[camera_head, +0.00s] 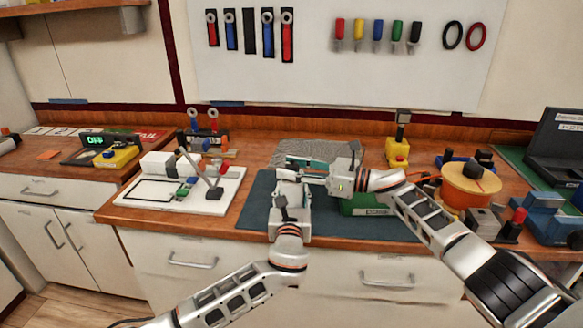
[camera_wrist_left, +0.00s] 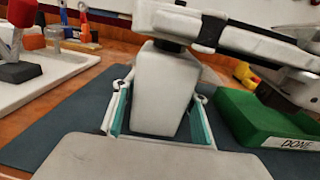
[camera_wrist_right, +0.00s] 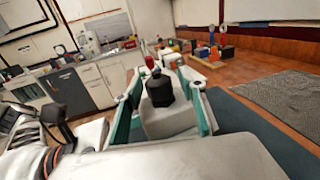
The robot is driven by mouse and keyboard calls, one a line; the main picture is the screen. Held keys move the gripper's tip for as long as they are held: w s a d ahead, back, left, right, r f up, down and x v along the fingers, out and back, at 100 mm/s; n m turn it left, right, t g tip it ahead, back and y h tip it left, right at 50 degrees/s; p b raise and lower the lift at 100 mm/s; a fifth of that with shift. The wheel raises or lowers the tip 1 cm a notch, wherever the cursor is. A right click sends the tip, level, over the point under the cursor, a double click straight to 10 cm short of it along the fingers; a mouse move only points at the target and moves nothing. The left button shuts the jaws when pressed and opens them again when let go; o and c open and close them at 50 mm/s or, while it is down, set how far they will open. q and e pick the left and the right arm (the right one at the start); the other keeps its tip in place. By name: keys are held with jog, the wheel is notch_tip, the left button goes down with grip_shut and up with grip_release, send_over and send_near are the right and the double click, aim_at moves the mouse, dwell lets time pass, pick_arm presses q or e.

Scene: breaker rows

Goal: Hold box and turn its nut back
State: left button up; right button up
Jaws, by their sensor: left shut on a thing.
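The pale box (camera_wrist_left: 165,95) stands upright on the dark mat (camera_wrist_left: 55,125) in the left wrist view. My left gripper (camera_wrist_left: 160,125) is shut on it, with a teal pad on each side. The box's dark nut (camera_wrist_right: 160,92) sits on top of it in the right wrist view. My right gripper (camera_wrist_right: 165,88) reaches in from the right at the nut's height. Its teal-padded fingers stand apart on either side of the nut, with gaps showing. In the head view the grippers meet at the mat's middle and mostly hide the box; my right gripper (camera_head: 318,178) lies across its top.
A green tray marked DONE (camera_wrist_left: 265,118) stands close to the right of the box. A white board with a lever (camera_head: 215,190) stands on the left. An orange spool (camera_head: 470,185) and blue vise (camera_head: 540,212) stand on the right. A grey textured mat (camera_head: 325,150) lies behind.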

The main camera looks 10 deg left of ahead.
jog(key=shift+r, duration=0.15)
jog(key=v, duration=1.2)
dwell(0.4)
pick_arm(q)
jog(key=o, duration=1.7)
jog(key=shift+s, duration=0.1)
